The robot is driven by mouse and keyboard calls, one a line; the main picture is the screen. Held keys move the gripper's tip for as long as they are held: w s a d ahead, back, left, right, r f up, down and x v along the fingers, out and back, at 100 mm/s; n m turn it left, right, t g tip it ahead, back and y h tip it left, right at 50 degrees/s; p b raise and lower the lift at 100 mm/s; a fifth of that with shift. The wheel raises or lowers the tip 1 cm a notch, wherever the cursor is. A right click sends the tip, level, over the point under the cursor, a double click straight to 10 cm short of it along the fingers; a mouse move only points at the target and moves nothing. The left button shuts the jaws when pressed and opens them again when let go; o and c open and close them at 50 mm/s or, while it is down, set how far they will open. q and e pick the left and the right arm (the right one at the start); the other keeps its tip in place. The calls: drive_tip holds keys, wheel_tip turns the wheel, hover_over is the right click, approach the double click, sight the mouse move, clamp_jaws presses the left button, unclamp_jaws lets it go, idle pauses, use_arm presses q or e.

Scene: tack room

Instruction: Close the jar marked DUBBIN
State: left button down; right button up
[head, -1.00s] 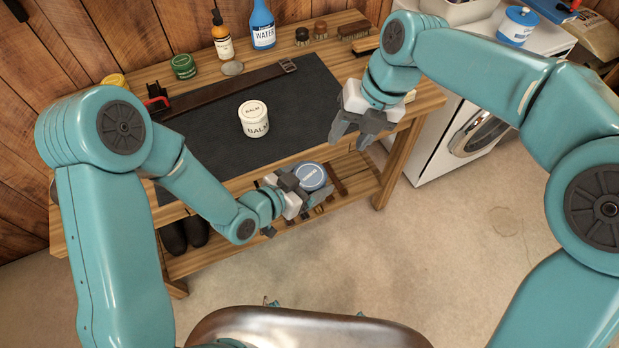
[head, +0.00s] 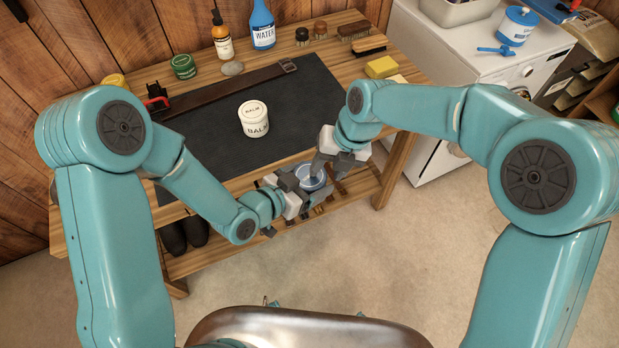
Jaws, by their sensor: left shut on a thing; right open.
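A jar with a round blue lid (head: 311,180) is held in front of the table's front edge. Its lettering is too small and covered to read as DUBBIN. My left gripper (head: 303,193) is shut on this jar from the left. My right gripper (head: 322,170) is open, its fingers down at the blue lid from above and the right. The fingers hide part of the lid, so I cannot tell whether they touch it or how the lid sits.
A white jar marked BALM (head: 253,120) stands on the dark mat (head: 300,95). A strap (head: 225,92), a WATER bottle (head: 262,25), an amber bottle (head: 222,38), a green tin (head: 183,66), brushes (head: 355,31) and a yellow sponge (head: 381,67) lie around it. The mat's right part is clear.

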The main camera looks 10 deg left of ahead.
drive_tip(key=shift+a+f, duration=0.1)
drive_tip(key=shift+f, duration=0.15)
clamp_jaws()
drive_tip(key=shift+a, duration=0.1)
idle(0.3)
drive_tip(key=m, duration=0.1)
drive_tip(key=s+m, duration=0.1)
drive_tip(key=m, duration=0.1)
drive_tip(key=shift+s+a+t, duration=0.1)
drive_tip(key=shift+s+t, duration=0.15)
drive_tip(key=shift+t, duration=0.15)
drive_tip(key=shift+f, duration=0.1)
drive_tip(key=c, duration=0.9)
unclamp_jaws()
drive_tip(key=shift+w, duration=0.1)
